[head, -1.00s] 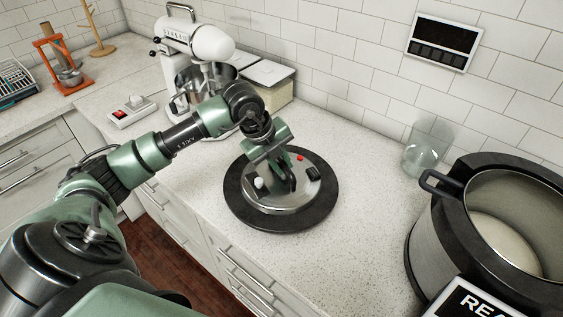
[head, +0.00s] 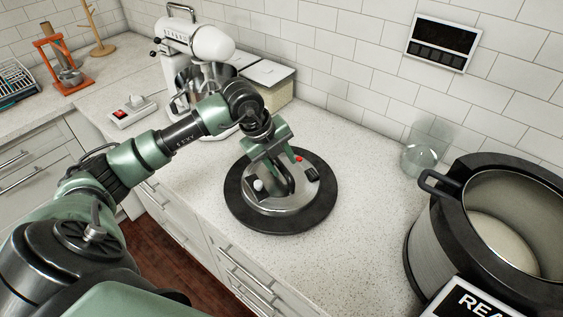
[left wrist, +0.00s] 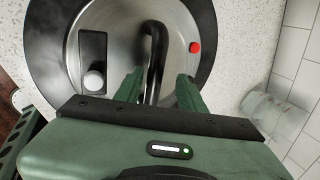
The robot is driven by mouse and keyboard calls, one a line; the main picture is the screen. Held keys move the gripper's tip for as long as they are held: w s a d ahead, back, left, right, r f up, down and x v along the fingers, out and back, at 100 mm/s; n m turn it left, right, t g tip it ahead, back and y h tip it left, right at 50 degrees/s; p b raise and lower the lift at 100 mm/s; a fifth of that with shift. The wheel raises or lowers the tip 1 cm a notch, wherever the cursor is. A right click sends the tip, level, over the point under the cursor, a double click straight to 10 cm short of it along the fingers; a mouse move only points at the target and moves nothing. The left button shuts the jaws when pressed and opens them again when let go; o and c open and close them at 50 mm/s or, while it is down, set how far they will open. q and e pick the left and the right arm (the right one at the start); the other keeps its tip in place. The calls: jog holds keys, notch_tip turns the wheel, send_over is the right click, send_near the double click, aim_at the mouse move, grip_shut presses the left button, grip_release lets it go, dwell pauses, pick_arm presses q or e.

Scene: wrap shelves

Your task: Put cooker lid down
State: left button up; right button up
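The cooker lid (head: 318,213) is round, with a black rim and a steel centre, and lies flat on the counter. It also shows in the left wrist view (left wrist: 205,55), with its dark arched handle (left wrist: 154,62), a red button and a white knob. My left gripper (head: 277,172) is above the lid, pointing down. In the left wrist view its fingers (left wrist: 160,88) are spread, one on each side of the handle, with gaps between. The cooker (head: 428,245) stands open at the right, with white contents inside. My right gripper is not in view.
A glass jar (head: 425,158) stands near the wall, between the lid and the cooker. A white stand mixer (head: 205,45) and a lidded container (head: 268,75) are behind my left arm. A red-switch box (head: 133,112) lies at the left. Counter right of the lid is clear.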

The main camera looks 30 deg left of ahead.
pick_arm(q)
jog(key=b+v, duration=0.2)
jog(key=v, duration=1)
jog(key=shift+f, duration=0.1)
